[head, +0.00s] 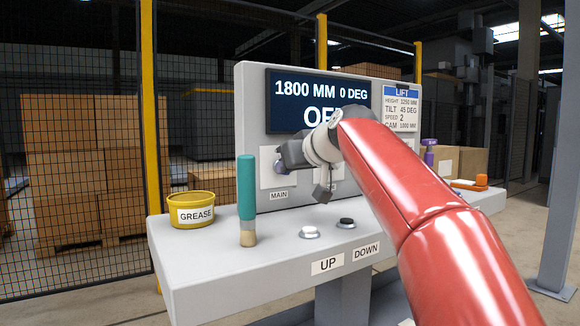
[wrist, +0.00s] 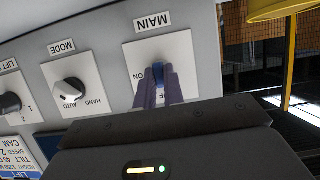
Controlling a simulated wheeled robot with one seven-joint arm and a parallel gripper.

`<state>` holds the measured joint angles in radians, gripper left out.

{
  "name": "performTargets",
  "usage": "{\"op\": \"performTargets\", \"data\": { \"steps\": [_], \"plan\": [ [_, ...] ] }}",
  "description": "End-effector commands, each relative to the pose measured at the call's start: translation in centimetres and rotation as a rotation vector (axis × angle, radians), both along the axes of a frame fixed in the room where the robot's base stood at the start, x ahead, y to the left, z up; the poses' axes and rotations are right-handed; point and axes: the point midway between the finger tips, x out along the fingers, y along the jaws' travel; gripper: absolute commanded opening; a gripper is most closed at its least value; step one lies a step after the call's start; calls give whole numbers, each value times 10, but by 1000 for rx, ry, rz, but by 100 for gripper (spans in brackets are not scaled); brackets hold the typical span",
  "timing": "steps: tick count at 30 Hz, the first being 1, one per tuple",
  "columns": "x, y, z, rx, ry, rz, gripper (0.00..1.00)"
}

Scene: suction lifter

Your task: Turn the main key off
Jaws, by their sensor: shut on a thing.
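The blue main key (wrist: 160,74) sits on a white plate marked MAIN (wrist: 151,22) on the grey panel, upside down in the wrist view. My gripper (wrist: 159,82) is shut on the key, one purple finger on each side. ON shows left of the fingers, and part of OFF shows between them. The key's exact angle is hard to tell. In the head view my gripper (head: 292,154) is at the panel above the MAIN label (head: 279,195), and it hides the key. The display (head: 318,100) reads 1800 MM, 0 DEG and large letters OF, the rest hidden.
A mode knob (wrist: 70,92) and another knob (wrist: 9,103) are beside the main plate. On the console stand a yellow grease tub (head: 190,209), a teal-handled brush (head: 246,199), and the white UP (head: 309,232) and black DOWN (head: 345,223) buttons.

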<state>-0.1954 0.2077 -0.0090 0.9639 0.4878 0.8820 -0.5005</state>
Motion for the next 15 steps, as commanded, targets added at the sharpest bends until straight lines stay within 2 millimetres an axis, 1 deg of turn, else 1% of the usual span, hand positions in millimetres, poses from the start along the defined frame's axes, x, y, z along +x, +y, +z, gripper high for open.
{"op": "performTargets", "data": {
  "steps": [5, 6, 11, 15],
  "plan": [
    [1, 2, -1, 1, -1, 3, 0],
    [1, 2, -1, 1, -1, 3, 11],
    [1, 1, -1, 0, 0, 2, 32],
    [0, 1, -1, 0, 0, 1, 32]
  ]
}}
